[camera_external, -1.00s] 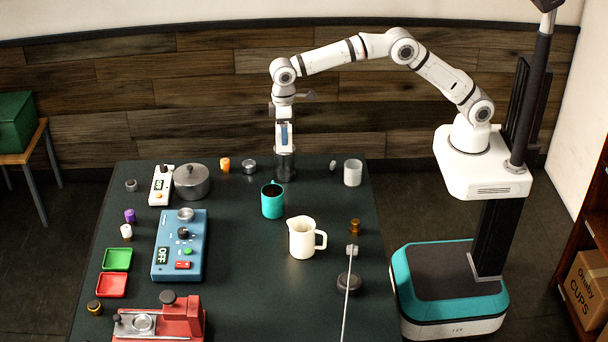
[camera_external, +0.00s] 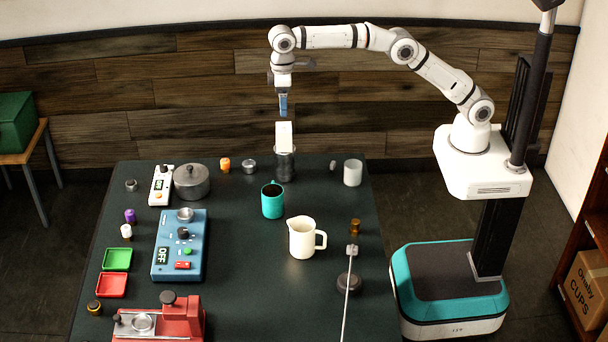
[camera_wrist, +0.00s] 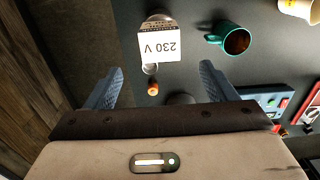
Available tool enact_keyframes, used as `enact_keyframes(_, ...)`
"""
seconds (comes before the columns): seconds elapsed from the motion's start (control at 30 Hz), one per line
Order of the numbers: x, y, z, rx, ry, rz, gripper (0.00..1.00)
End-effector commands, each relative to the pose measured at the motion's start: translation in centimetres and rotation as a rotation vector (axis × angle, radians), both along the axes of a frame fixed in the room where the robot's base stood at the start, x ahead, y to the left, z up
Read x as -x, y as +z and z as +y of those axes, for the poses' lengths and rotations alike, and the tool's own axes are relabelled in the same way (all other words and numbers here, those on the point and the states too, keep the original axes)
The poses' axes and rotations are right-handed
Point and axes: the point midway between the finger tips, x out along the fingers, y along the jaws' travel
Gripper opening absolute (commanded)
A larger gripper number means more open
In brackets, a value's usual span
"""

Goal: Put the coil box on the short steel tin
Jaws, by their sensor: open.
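The coil box (camera_external: 284,136) is a small white block, upright on top of a steel tin (camera_external: 284,165) at the back edge of the table. In the wrist view the coil box (camera_wrist: 160,46) shows its white top face printed "230 V". It hides part of the tin below it. My gripper (camera_external: 283,113) is above the box, apart from it and empty. In the wrist view my gripper (camera_wrist: 162,67) has its two blue fingers spread wide, with the box beyond the fingertips.
A small steel cup (camera_external: 249,167) and an orange piece (camera_external: 225,164) stand left of the tin. A teal mug (camera_external: 272,202) stands in front, with a cream jug (camera_external: 302,238) nearby. A white cup (camera_external: 352,172) is to the right. The space above the table is clear.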

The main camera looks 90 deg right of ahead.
Motion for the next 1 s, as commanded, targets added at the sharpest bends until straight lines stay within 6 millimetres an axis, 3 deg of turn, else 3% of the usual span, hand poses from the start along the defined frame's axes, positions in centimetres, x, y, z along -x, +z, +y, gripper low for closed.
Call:
enact_keyframes(0.3,0.2,1.7,-0.1,0.0,0.0,-0.002,0.78)
enact_keyframes(0.47,2.0,3.6,-1.2,-0.003,-0.001,-0.023,0.78)
enact_keyframes(0.57,4.5,5.5,-2.6,-0.007,-0.001,-0.05,0.78)
enact_keyframes(0.73,10.4,7.8,-5.0,-0.01,0.0,-0.1,0.78)
enact_keyframes(1.0,21.6,7.8,-8.4,-0.011,0.003,-0.178,0.78)
